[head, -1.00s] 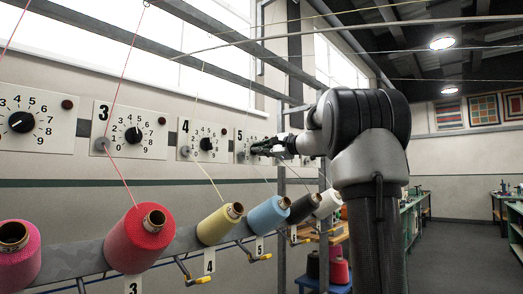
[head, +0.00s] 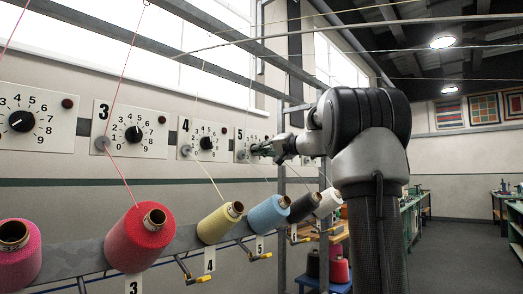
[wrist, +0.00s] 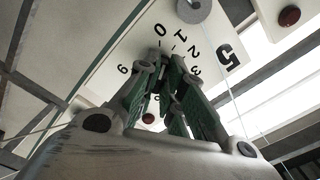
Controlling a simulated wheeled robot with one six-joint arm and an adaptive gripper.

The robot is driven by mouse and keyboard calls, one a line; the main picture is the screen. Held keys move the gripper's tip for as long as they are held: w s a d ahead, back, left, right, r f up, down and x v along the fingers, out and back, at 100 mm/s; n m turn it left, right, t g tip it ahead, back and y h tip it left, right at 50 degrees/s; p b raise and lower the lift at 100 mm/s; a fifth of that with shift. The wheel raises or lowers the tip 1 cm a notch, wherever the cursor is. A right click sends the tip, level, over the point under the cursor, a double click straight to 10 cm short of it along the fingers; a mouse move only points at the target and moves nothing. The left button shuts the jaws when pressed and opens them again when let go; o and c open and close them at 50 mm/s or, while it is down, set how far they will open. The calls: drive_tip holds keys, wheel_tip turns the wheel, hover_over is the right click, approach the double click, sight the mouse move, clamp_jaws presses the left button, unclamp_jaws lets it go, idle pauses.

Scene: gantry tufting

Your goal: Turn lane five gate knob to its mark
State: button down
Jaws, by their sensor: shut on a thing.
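The lane five panel (head: 241,157) is on the wall, marked 5. In the wrist view the panel (wrist: 211,38) shows its large 5, a grey disc (wrist: 194,8) and scale digits 0, 1, 2, 3 and 9 around my fingers. My gripper (head: 258,149) reaches from the right to the dial. In the wrist view my gripper (wrist: 172,62) has its green-padded fingers closed in at the dial centre, shut on the lane five gate knob. The knob is hidden behind the fingers, so its pointer and mark cannot be read.
Similar panels for lane three (head: 130,131) and lane four (head: 203,140) are to the left. Below runs a grey rail with red (head: 141,238), yellow (head: 221,223) and blue (head: 269,214) thread cones. Thin threads rise past the panels. The aisle at right is clear.

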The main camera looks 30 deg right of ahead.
drive_tip(key=shift+f+n, duration=0.2)
drive_tip(key=shift+n, duration=1.2)
drive_tip(key=c, duration=1.5)
unclamp_jaws()
drive_tip(key=shift+c, duration=0.2)
drive_tip(key=shift+r, duration=0.1)
drive_tip(key=v, duration=1.2)
